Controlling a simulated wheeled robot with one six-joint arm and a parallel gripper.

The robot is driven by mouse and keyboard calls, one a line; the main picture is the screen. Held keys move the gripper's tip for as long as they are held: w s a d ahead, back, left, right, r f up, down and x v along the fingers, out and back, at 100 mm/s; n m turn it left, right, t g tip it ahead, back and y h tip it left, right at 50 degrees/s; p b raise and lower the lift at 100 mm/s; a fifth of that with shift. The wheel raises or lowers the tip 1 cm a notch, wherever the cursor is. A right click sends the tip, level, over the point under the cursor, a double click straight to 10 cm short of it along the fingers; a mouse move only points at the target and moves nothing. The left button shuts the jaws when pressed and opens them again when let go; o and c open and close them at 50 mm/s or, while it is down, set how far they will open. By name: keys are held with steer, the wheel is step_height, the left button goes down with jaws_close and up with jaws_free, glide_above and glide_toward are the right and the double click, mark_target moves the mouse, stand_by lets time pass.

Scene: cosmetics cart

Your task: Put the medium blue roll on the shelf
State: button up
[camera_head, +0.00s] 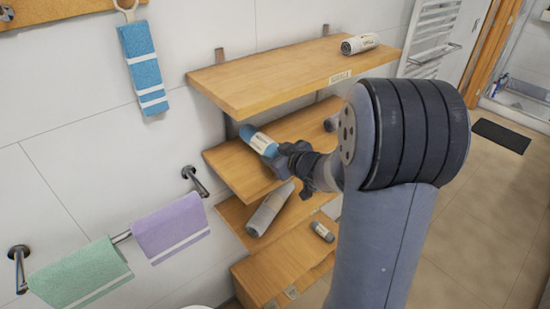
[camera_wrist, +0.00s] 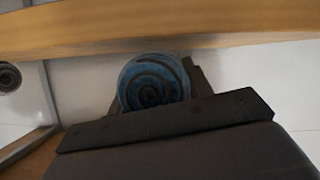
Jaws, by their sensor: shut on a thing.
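The blue roll (camera_head: 259,141) has a pale label band and lies at the left part of the second shelf from the top (camera_head: 233,168). My gripper (camera_head: 284,158) is shut on its near end. In the wrist view the roll's blue spiral end (camera_wrist: 153,82) faces the camera, between the jaws, below a wooden board edge (camera_wrist: 160,32). I cannot tell whether the roll touches the second shelf or is held just above it. The gripper's fingertips are mostly hidden by the wrist.
The top shelf (camera_head: 265,80) holds a grey-white roll (camera_head: 360,43) at its right. A grey roll (camera_head: 270,208) and a small dark roll (camera_head: 321,231) lie on lower shelves. Another grey roll (camera_head: 331,123) is partly hidden behind my arm. Towels (camera_head: 170,227) hang at left.

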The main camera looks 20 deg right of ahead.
steer(key=shift+w+a+f, duration=0.1)
steer(key=shift+w+f, duration=0.1)
steer(key=shift+f, duration=0.05)
steer(key=shift+f, duration=0.25)
steer(key=o, duration=1.1)
steer(key=shift+r, duration=0.1)
steer(key=shift+c, duration=0.2)
steer(key=shift+r, duration=0.15)
steer(key=shift+s+r, duration=0.15)
steer(key=shift+s, duration=0.05)
steer(key=p+v, duration=0.1)
steer(key=v, duration=1)
steer(key=shift+s+d, duration=0.2)
steer(key=shift+s, duration=0.1)
